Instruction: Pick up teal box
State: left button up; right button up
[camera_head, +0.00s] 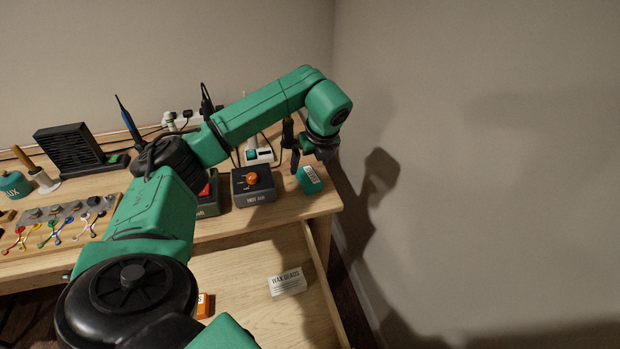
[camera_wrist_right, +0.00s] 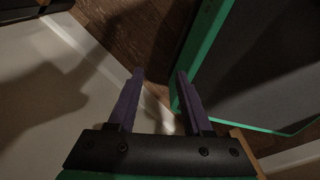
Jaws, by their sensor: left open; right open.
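The small teal box (camera_head: 309,180) with a white label stands on the bench top near its right edge, beside the hot air unit. My left gripper (camera_head: 302,158) is at the end of the green arm that reaches across the bench, just above and behind the teal box. It is open, and its fingers are small and partly dark against the background. I cannot tell whether they touch the box. My right gripper (camera_wrist_right: 160,76) shows in the right wrist view, open with nothing between its fingers. The teal box is not visible there.
The black hot air unit (camera_head: 254,186) with an orange knob is left of the box. A black fan unit (camera_head: 78,150) stands at the left. The wall (camera_head: 480,150) is close on the right.

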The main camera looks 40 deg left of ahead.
aim_at(309, 175)
pick_arm(q)
jog(key=x, duration=0.6)
jog(key=shift+w+d+p, duration=0.1)
jog(key=shift+w+p, duration=0.15)
jog(key=shift+p, duration=0.15)
jog(key=c, duration=1.5)
jog(key=shift+r, duration=0.1)
